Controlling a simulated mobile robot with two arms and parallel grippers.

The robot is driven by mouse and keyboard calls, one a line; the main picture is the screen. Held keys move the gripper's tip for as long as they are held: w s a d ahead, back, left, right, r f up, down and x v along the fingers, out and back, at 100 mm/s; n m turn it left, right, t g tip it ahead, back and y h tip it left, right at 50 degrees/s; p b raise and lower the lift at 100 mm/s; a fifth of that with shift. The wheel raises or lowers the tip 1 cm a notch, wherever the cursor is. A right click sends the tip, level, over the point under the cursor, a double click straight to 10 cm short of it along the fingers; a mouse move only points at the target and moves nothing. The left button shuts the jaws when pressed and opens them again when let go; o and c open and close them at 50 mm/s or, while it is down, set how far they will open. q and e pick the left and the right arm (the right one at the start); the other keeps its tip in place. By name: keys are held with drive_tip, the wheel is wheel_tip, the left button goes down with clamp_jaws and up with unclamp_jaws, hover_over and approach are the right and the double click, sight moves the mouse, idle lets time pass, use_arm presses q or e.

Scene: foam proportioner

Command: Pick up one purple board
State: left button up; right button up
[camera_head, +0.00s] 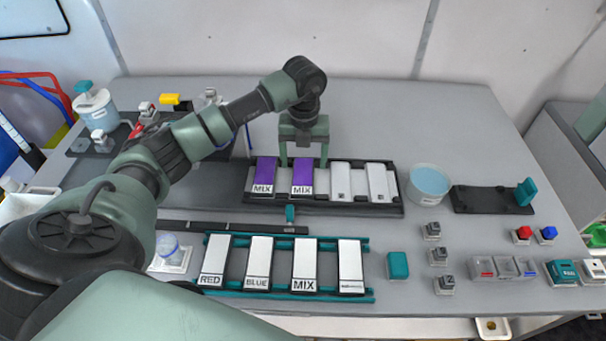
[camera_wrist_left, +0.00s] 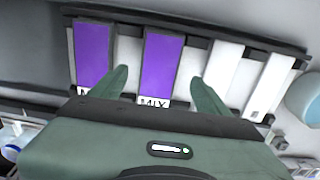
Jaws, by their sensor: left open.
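Two purple boards labelled MIX stand side by side in a black rack (camera_head: 350,210): the left purple board (camera_head: 265,172) and the right purple board (camera_head: 303,173). In the left wrist view they show as the left purple board (camera_wrist_left: 93,52) and the right purple board (camera_wrist_left: 161,62). My left gripper (camera_head: 304,160) is open above the rack, over the right purple board. In the left wrist view its two fingers (camera_wrist_left: 163,88) lie on either side of that board, with a gap to each side. Whether they are level with the board is unclear. My right gripper is not in view.
Two white boards (camera_head: 341,180) fill the right half of the black rack. A teal rack (camera_head: 373,296) in front holds several white boards labelled RED, BLUE and MIX. A tub of pale blue liquid (camera_head: 429,184) stands right of the black rack. The table behind the rack is clear.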

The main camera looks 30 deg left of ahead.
sight(303, 171)
use_arm(q)
drive_tip(key=shift+w+a+f+p, duration=0.15)
drive_tip(key=shift+f+p, duration=0.35)
drive_tip(key=shift+f, duration=1.3)
drive_tip(key=c, duration=1.5)
drive_tip(key=shift+o, duration=0.2)
drive_tip(key=shift+r, duration=0.1)
